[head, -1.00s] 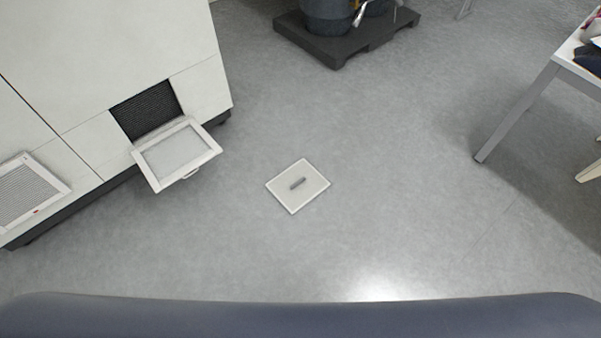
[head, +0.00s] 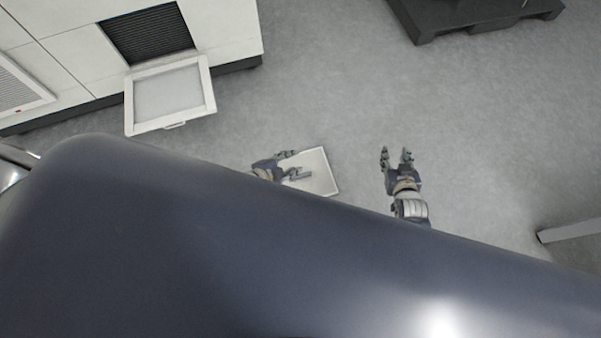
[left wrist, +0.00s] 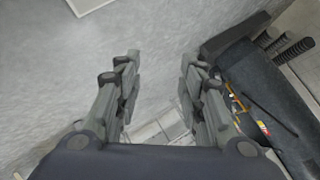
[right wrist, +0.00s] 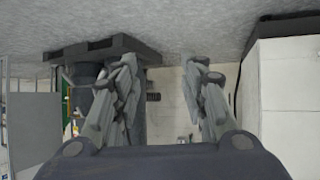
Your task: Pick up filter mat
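The filter mat (head: 322,172) is a flat, pale square panel lying on the floor in the head view. My left gripper (head: 293,164) is over its left part, hiding that side and most of the grey handle at its middle. I cannot tell whether it touches the mat. In the left wrist view the left gripper (left wrist: 160,64) is open, with nothing between its fingertips. My right gripper (head: 396,154) is open and empty to the right of the mat, and it also shows open in the right wrist view (right wrist: 160,64).
A white machine (head: 80,55) stands at the upper left with a dark grille opening (head: 147,34). A framed flap (head: 168,95) hangs open below it. A black pallet (head: 470,14) is at the top right and a table leg (head: 570,230) at the right. Floor between is clear.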

